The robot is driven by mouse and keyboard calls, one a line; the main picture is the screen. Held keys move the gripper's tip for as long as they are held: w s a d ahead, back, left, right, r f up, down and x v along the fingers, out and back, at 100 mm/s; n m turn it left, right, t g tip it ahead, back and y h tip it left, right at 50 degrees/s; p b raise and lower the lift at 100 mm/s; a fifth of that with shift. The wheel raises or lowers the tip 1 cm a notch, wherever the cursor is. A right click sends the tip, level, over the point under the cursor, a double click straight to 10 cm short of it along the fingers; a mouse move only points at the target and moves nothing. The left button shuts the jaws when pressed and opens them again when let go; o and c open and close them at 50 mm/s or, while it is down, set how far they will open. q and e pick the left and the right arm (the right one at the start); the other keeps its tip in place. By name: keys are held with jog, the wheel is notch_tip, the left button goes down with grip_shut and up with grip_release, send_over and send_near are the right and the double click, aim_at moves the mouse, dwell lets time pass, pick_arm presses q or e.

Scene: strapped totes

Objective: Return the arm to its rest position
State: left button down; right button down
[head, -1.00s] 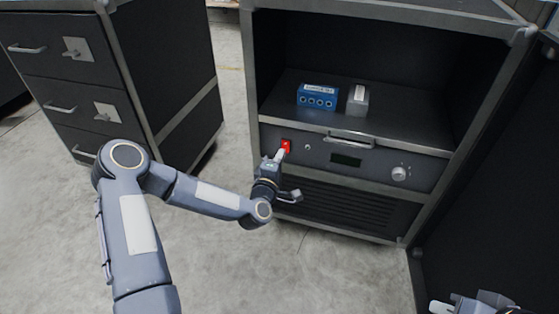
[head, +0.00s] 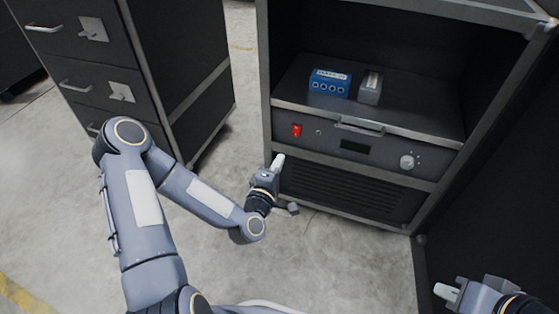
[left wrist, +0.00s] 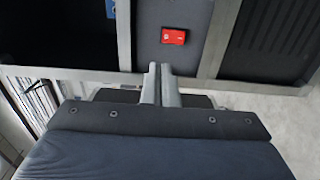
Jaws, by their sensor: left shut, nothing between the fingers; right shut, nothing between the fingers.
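My left arm reaches in from the left in the head view. Its gripper (head: 278,162) is shut and empty, in front of the cabinet and a little below and left of the red switch (head: 296,131). In the left wrist view the closed fingertips (left wrist: 160,70) point toward the panel, with the red switch (left wrist: 173,36) just beyond them and apart from them. My right gripper (head: 447,291) is at the lower right of the head view, shut and empty.
The open cabinet (head: 265,80) holds a blue box (head: 330,82) and a grey box (head: 370,88) on its shelf. The panel below has a handle, a display and a knob (head: 407,162). A drawer cabinet (head: 180,70) stands left. Floor between is clear.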

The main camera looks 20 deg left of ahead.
dwell(0.3)
pick_arm(q)
jog(key=s+a+r+m+g+h, duration=0.1)
jog(key=s+r+m+g, duration=0.35)
jog(key=s, duration=0.45)
jog(key=s+a+r+m+g+h, duration=0.1)
jog(key=s+r+m+g, duration=0.25)
jog(key=s+m, duration=0.45)
jog(key=s+a+r+m+g+h, duration=0.1)
jog(key=s+r+m+g, duration=0.25)
jog(key=s, duration=0.75)
notch_tip(320, 180, up, 34)
jog(key=p, duration=3.3)
jog(key=shift+w+f+g, duration=0.2)
jog(key=shift+f+g, duration=0.05)
jog(key=shift+g, duration=0.2)
jog(key=shift+a, duration=0.1)
